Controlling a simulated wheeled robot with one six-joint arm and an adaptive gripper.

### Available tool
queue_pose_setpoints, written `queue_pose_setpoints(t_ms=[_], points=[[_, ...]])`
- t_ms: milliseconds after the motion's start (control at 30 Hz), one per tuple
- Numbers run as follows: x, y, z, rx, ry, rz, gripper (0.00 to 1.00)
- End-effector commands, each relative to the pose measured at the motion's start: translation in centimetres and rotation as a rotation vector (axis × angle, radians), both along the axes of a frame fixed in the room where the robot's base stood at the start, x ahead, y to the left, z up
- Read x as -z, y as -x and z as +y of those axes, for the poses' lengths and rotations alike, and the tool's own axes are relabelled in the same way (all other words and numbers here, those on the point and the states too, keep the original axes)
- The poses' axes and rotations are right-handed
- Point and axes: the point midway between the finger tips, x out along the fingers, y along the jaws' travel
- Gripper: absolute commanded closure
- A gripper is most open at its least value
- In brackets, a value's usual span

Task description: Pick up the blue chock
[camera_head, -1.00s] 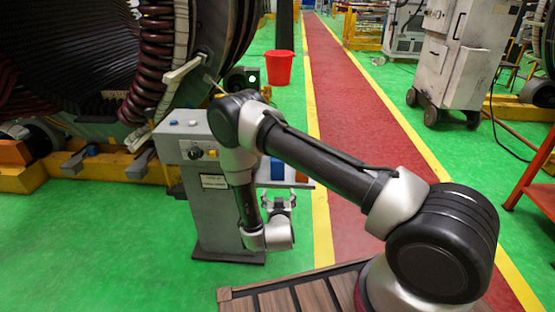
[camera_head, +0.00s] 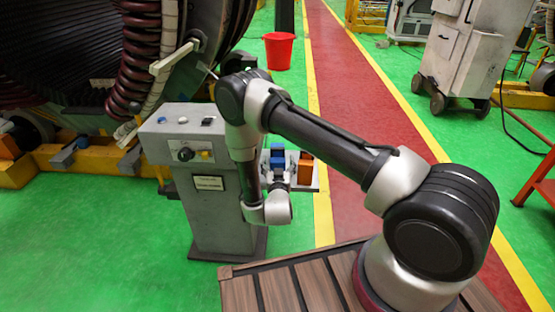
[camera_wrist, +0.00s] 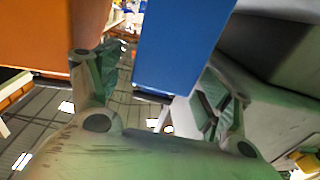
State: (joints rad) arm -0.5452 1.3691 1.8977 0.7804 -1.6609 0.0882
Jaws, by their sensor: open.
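The blue chock (camera_head: 277,153) sits on the small shelf (camera_head: 313,176) at the right side of the grey control pedestal, beside an orange block (camera_head: 305,168). My gripper (camera_head: 278,168) is open just in front of the blue chock. In the wrist view the blue chock (camera_wrist: 180,45) is large and close, between the two fingers of my gripper (camera_wrist: 162,90). Its lower end reaches down between them. The orange block (camera_wrist: 45,35) stands left of the left finger, very close to it. I cannot tell whether a finger touches either block.
The grey control pedestal (camera_head: 222,215) stands left of my gripper, with knobs and buttons on top. The large stator (camera_head: 75,50) is at the back left on yellow supports. A red bucket (camera_head: 279,50) stands behind. The red walkway (camera_head: 360,80) is clear.

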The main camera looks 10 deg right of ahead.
Motion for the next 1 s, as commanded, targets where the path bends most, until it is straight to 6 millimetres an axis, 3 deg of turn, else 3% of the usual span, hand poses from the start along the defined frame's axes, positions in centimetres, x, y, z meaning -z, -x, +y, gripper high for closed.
queue_pose_setpoints(t_ms=[300,567,833,1000], points=[[0.1,-4.3,-0.9,0.002,-0.002,-0.001,0.21],[0.1,-4.9,-1.0,0.000,0.000,0.001,0.21],[0.1,-4.9,-1.0,0.000,0.000,0.001,0.69],[0.0,-4.9,-1.0,0.000,0.000,-0.001,0.70]])
